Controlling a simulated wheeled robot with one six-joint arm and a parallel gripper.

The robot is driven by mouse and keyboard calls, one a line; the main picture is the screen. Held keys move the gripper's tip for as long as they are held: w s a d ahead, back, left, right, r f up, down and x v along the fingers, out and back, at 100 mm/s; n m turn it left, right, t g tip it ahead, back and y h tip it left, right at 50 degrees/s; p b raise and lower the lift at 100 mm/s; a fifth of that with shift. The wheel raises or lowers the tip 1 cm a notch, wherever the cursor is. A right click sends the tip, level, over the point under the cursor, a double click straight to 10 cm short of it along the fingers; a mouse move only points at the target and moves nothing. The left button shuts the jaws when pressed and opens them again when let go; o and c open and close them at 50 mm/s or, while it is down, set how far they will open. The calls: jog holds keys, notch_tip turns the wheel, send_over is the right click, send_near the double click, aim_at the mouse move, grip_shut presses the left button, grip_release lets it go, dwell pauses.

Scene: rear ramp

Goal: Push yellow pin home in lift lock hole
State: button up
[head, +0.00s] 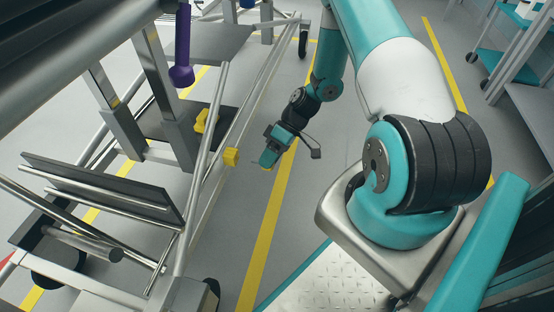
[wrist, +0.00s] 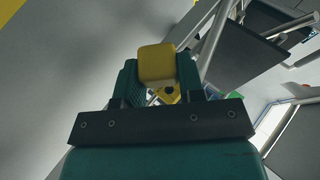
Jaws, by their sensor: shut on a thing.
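My gripper (head: 269,158) is in the middle of the head view, right of the lift frame and apart from it. Its teal fingers (wrist: 158,80) are shut on a yellow block-like piece, which I take to be the yellow pin (wrist: 157,62). In the head view only a sliver of yellow shows at the fingertips. A smaller yellow part with a dark round spot (wrist: 168,92) shows between the fingers in the wrist view. A yellow block (head: 205,120) sits on the lift's post, and another (head: 231,157) on its long rail. I cannot make out the lock hole.
The metal lift frame (head: 205,140) fills the left, with slanted rails and a dark panel (head: 100,185). A purple handle (head: 182,50) hangs at upper left. Yellow-striped floor (head: 265,235) is open below my gripper. A cart (head: 500,60) stands at upper right.

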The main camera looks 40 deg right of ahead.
jog(key=shift+w+a, duration=0.8)
jog(key=shift+w, duration=0.35)
jog(key=shift+p, duration=0.55)
dwell(0.9)
jog(key=shift+w+a, duration=0.5)
jog(key=shift+w, duration=0.3)
jog(key=shift+w+a, duration=0.5)
jog(key=shift+w, duration=0.25)
jog(key=o, duration=1)
jog(key=p+v, duration=0.5)
jog(key=v, duration=1.2)
jog(key=shift+d, duration=0.2)
jog(key=shift+s+r, duration=0.1)
jog(key=shift+r, duration=0.05)
